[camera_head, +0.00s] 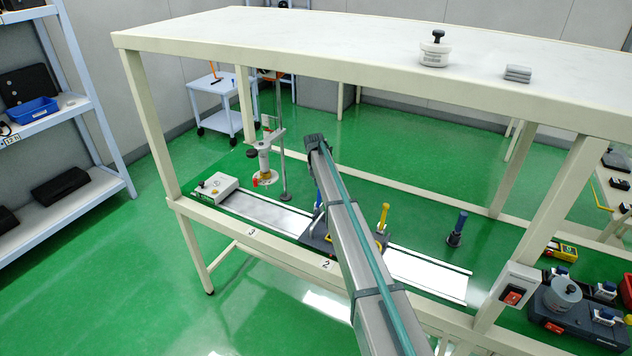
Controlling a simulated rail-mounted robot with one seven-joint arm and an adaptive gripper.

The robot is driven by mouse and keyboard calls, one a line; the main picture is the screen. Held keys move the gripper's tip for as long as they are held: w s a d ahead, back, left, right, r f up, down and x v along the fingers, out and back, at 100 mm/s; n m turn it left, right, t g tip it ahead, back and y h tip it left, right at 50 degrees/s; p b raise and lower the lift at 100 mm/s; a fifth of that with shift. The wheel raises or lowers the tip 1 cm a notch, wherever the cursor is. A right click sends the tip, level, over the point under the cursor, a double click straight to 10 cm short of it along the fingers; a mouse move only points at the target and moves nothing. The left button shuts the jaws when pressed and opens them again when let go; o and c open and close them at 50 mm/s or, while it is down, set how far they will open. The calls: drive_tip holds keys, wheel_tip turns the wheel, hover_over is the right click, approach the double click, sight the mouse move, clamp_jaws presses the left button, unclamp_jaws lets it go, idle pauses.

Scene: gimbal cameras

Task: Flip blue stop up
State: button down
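A blue upright post (460,224) on a dark base stands right of the rail's middle, behind the pale track (430,275). A second blue upright piece (318,197) shows partly behind the long grey bar, near a dark carriage (316,233) on the track. A yellow upright handle (384,214) stands on the carriage's right side. I cannot tell for sure which blue piece is the stop. The long grey bar with a teal cable looks like my arm and hides part of the carriage. I cannot make out my gripper's fingers.
A white frame with an upper shelf surrounds the track. A white block (215,186) sits at the track's left end, near a stand with a vertical rod (280,130). A red switch box (515,292) is on the right post. Dark devices (575,315) stand at lower right.

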drive_tip(key=shift+w+d, duration=0.1)
drive_tip(key=shift+w, duration=0.1)
drive_tip(key=c, duration=1.2)
unclamp_jaws()
drive_tip(key=o, duration=0.3)
drive_tip(key=shift+w+d+f, duration=0.1)
drive_tip(key=shift+d+f, duration=0.05)
drive_tip(key=shift+r, duration=0.2)
drive_tip(key=v, duration=1.2)
drive_tip(key=shift+s, duration=0.2)
drive_tip(key=shift+f, duration=0.1)
